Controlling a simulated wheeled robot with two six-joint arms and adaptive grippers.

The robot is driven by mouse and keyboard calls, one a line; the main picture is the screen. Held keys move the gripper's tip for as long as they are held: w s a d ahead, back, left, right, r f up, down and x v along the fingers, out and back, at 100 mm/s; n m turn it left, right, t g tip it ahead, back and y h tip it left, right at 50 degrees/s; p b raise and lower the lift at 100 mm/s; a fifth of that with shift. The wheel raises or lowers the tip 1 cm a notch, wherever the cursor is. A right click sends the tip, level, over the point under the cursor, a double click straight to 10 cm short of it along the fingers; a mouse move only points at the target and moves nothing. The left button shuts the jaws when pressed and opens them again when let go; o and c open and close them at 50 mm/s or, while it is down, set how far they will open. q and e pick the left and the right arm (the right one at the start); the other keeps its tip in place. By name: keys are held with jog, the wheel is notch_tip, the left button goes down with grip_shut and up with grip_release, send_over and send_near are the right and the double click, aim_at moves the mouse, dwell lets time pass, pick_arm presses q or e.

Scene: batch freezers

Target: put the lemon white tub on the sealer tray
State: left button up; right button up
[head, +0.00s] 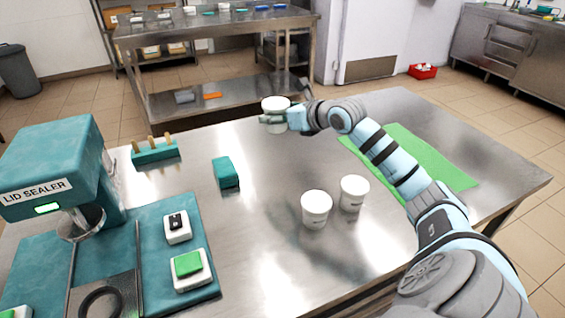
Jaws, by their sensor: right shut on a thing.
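My right gripper (272,120) is shut on a white tub (277,103) near the table's far edge. The tub looks upright; I cannot tell whether it touches the table. Two more white tubs stand upright on the steel table, one in the middle (316,207) and one just right of it (354,192). Their labels are too small to read, so I cannot tell which is lemon. The sealer tray (122,293), a grey plate with a dark ring, is at the lower left under the teal lid sealer (52,160). My left gripper is not in view.
A teal block (226,173) and a teal holder with wooden sticks (155,152) stand between the sealer and the tubs. Buttons (190,268) sit on the sealer's base. A green mat (425,155) lies at right under my arm. The table's middle is mostly bare.

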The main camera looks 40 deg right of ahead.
notch_tip(320, 180, down, 15)
jog(key=b, duration=0.3)
jog(key=shift+b, duration=0.35)
jog(key=shift+f, duration=0.1)
jog(key=o, duration=1.6)
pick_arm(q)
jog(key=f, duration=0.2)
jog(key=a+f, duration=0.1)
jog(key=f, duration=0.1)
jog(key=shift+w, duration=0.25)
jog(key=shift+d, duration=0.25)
